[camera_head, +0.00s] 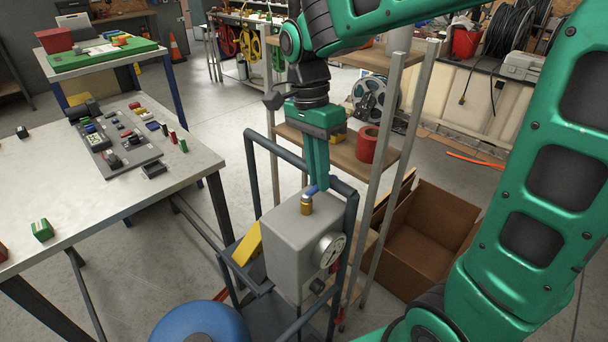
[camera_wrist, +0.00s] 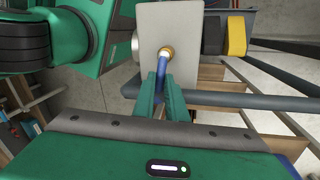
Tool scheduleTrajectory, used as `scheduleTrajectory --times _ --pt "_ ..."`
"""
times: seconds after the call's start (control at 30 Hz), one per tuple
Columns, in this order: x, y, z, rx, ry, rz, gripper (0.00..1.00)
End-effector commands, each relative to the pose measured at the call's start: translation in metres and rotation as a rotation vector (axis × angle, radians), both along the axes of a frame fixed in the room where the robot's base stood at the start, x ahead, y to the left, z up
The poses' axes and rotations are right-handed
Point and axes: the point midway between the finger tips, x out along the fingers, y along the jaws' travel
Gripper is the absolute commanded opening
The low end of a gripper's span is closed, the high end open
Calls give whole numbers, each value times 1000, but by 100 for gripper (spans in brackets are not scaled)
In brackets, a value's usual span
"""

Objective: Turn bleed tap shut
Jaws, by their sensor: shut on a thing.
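The bleed tap is a brass body (camera_head: 306,204) with a blue lever (camera_head: 313,190), on top of a grey box (camera_head: 285,235) in a dark tube frame. My gripper (camera_head: 316,187) reaches down from above and is shut on the blue lever. In the wrist view the brass body (camera_wrist: 165,53) stands on the pale box top (camera_wrist: 185,30), and the blue lever (camera_wrist: 161,72) runs from it to between my fingertips (camera_wrist: 162,92). The fingers hide the far end of the lever. A round white gauge (camera_head: 328,249) sits on the box's right side.
The frame's dark top bar (camera_head: 285,153) passes close to my fingers. A wooden shelf rack (camera_head: 340,146) with a red roll (camera_head: 367,144) stands just behind. An open cardboard box (camera_head: 425,235) lies to the right. A workbench (camera_head: 60,195) with small parts is at left.

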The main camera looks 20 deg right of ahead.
Motion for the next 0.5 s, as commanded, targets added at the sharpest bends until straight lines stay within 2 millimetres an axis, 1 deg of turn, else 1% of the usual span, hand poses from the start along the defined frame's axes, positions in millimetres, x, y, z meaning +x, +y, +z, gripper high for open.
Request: scheduleTrajectory --times 0.27,0.3,0.33,0.37,0.5 --pt "1 -2 1 1 -4 -6 0" --pt "1 -2 1 1 -4 -7 21" --pt "1 -2 1 1 -4 -6 28" --pt "1 -2 1 1 -4 -6 30" --pt "1 -2 0 1 -3 -6 30"
